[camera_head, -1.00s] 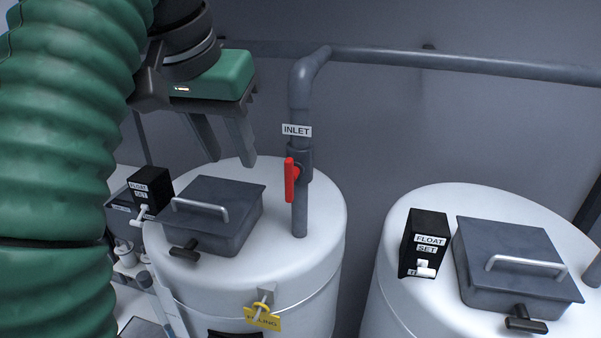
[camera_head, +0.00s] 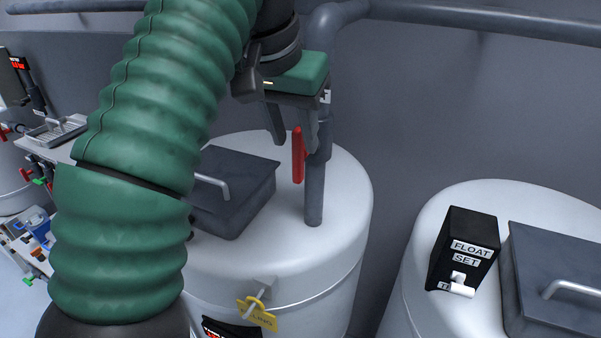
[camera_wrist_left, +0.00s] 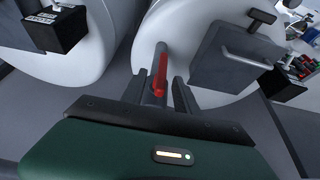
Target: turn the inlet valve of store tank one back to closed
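The inlet valve's red handle (camera_head: 298,155) hangs upright, roughly along the grey vertical pipe (camera_head: 314,195) that enters the top of the white tank (camera_head: 345,190). My left gripper (camera_head: 295,146) is open at the handle, its fingers pointing down around the handle's upper part. In the left wrist view, the red handle (camera_wrist_left: 161,72) shows in the gap between the two spread fingers of the left gripper (camera_wrist_left: 160,82). I cannot tell whether either finger touches it. The gripper hides most of the INLET label and part of the valve body. My right gripper is out of view.
A grey lidded hatch (camera_head: 235,185) stands on the same tank, partly behind my left arm. A yellow tag (camera_head: 257,313) hangs at the tank's front. A second white tank (camera_head: 420,260) with a black FLOAT SET box (camera_head: 463,245) stands to the right. A horizontal pipe (camera_head: 480,18) runs along the wall.

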